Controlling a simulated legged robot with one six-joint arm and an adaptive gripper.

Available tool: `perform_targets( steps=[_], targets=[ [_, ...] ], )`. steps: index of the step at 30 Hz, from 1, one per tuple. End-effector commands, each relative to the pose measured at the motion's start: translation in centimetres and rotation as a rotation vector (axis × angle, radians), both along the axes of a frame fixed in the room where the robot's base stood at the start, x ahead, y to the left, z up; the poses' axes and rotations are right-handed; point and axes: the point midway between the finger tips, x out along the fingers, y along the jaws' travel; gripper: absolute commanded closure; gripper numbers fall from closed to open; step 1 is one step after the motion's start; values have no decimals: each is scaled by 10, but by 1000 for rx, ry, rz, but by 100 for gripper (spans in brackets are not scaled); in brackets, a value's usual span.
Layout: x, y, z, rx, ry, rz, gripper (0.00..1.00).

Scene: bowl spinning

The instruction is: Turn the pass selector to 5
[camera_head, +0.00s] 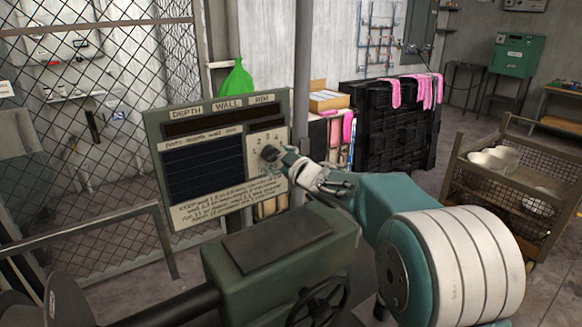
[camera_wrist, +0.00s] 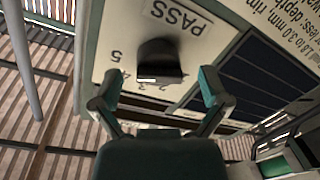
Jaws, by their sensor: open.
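The pass selector is a black knob (camera_head: 269,152) on the right side of a green-framed board (camera_head: 152,135) in the head view. In the wrist view the knob (camera_wrist: 160,62) sits on a cream plate marked PASS, seen upside down. A 5 shows left of the knob, and smaller numbers curve below it, partly hidden. A white mark is on the knob's lower edge; which number it points at is hard to tell. My gripper (camera_wrist: 158,92) is open, with one finger on each side just below the knob. It also shows in the head view (camera_head: 280,157), close to the board.
A green machine with a handwheel (camera_head: 318,305) stands in front of the board. A grey post (camera_head: 302,75) rises behind the board. Black crates (camera_head: 395,135) with pink cloths and a mesh cart (camera_head: 505,195) holding bowls stand to the right. A chain-link fence is at left.

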Motion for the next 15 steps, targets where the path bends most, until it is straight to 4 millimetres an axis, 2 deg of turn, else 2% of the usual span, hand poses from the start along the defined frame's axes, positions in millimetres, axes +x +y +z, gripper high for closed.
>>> perform_targets(
  steps=[9, 15],
  targets=[
    [-53, -43, 3, -1, 1, -4, 5],
    [-72, -58, 2, -1, 3, -4, 5]
  ],
)
